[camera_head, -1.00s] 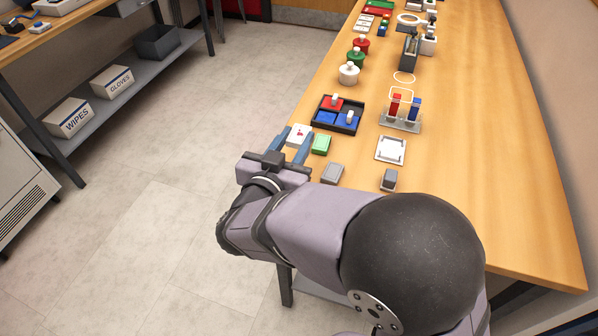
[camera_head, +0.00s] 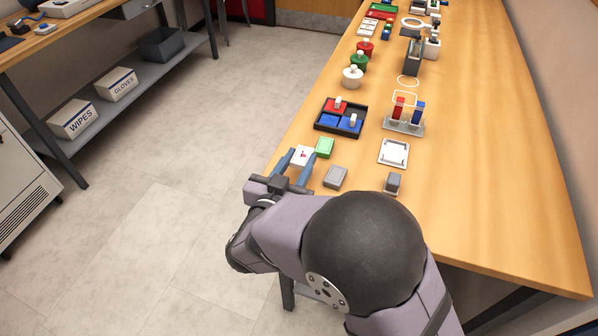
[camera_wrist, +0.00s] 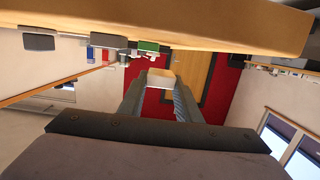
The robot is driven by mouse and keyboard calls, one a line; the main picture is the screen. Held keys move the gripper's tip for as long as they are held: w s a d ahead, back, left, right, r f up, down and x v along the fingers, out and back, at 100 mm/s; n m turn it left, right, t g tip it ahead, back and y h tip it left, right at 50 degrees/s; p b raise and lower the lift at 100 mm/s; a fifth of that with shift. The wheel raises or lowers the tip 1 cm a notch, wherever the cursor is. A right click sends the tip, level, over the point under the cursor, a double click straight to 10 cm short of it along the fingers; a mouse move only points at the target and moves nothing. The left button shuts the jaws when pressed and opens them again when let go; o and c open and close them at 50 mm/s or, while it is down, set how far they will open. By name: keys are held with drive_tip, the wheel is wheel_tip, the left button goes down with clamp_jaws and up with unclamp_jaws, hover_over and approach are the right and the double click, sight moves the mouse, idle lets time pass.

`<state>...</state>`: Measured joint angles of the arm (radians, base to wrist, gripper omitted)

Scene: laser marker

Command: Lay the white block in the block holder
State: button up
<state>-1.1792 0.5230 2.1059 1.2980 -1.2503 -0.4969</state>
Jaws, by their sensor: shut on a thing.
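The white block (camera_head: 301,155) has a red mark on its upper face. My gripper (camera_head: 302,159) is shut on it, with a blue-grey finger on each side. In the wrist view, the block (camera_wrist: 161,78) sits between the fingertips (camera_wrist: 160,88), apart from the bench. The head view shows it by the bench's left edge, left of the green block. I take the white square tray with raised corners (camera_head: 394,152) as the block holder. It lies flat on the bench, to the right of my gripper, and looks empty.
A green block (camera_head: 324,147) and a grey block (camera_head: 335,177) lie between my gripper and the holder. Another grey block (camera_head: 393,183) stands in front of the holder. A tube rack (camera_head: 404,126) and a black sorting tray (camera_head: 340,117) are behind. The bench's right side is clear.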

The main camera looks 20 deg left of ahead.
sight(299, 174)
drive_tip(key=shift+f, duration=1.9)
drive_tip(key=shift+f, duration=0.3)
drive_tip(key=o, duration=1)
drive_tip(key=shift+o, duration=0.2)
drive_tip(key=s, duration=0.2)
drive_tip(key=s+r, duration=0.1)
drive_tip(key=s, duration=0.1)
drive_tip(key=s+b, duration=0.1)
drive_tip(key=s, duration=0.1)
drive_tip(key=shift+r, duration=0.3)
drive_tip(key=shift+o, duration=0.4)
drive_tip(key=shift+s+r, duration=0.15)
drive_tip(key=shift+s, duration=0.45)
